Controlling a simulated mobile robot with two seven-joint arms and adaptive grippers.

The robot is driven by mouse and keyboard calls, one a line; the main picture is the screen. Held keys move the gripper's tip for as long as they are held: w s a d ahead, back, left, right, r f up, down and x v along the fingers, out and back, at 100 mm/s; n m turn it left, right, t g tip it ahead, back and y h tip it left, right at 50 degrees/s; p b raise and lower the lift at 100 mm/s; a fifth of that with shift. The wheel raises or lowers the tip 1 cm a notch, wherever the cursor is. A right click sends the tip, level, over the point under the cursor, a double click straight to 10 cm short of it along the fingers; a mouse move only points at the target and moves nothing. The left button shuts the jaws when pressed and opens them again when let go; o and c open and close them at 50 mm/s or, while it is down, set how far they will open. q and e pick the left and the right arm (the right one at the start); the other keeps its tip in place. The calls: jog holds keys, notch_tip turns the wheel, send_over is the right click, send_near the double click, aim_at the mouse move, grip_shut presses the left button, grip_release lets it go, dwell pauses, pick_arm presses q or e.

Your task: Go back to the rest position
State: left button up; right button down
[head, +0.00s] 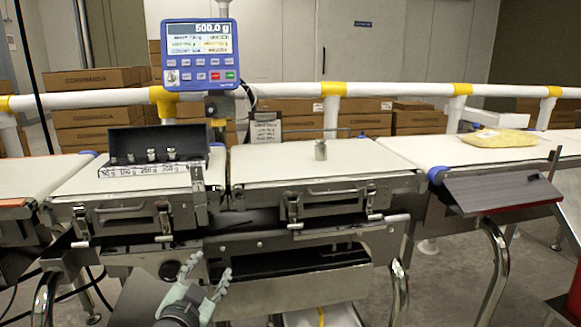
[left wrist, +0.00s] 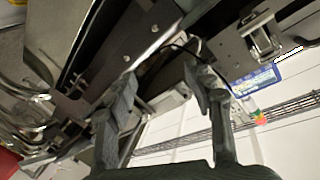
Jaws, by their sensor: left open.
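My left gripper (head: 207,275) is open and empty in the head view, low at the front of the checkweigher frame and below the belts. Its two spread fingers also show in the left wrist view (left wrist: 165,95), with nothing between them. My right gripper is in neither view. A metal weight (head: 320,149) stands upright on the middle weighing belt (head: 280,172). The weight case (head: 158,139) is open on the belt to the left, with several weights in its labelled row. The display (head: 199,52) reads 500.0 g.
A yellow bag (head: 497,138) lies on the right belt (head: 432,152). A dark sloped plate (head: 500,191) juts out at the front right. A white rail (head: 290,90) and stacked cartons (head: 95,115) stand behind. Metal legs and the belt frame are close to my left gripper.

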pick_arm(q)
jog(key=s+a+f+n+g+y, duration=0.1)
jog(key=s+a+f+n+g, duration=0.15)
jog(key=s+f, duration=0.5)
jog(key=s+a+f+n+g+y, duration=0.1)
jog(key=s+a+f+g, duration=0.3)
jog(key=f, duration=0.6)
jog(key=s+a+f+n+g, duration=0.1)
jog(key=s+f+g, duration=0.2)
jog(key=s+f, duration=0.3)
jog(key=s+a+f+n+g, duration=0.1)
jog(key=s+f+g, duration=0.3)
jog(key=s, duration=1)
notch_tip(320, 180, down, 2)
jog(key=shift+a+f+y, duration=0.15)
jog(key=shift+a+y, duration=0.15)
jog(key=shift+a, duration=0.2)
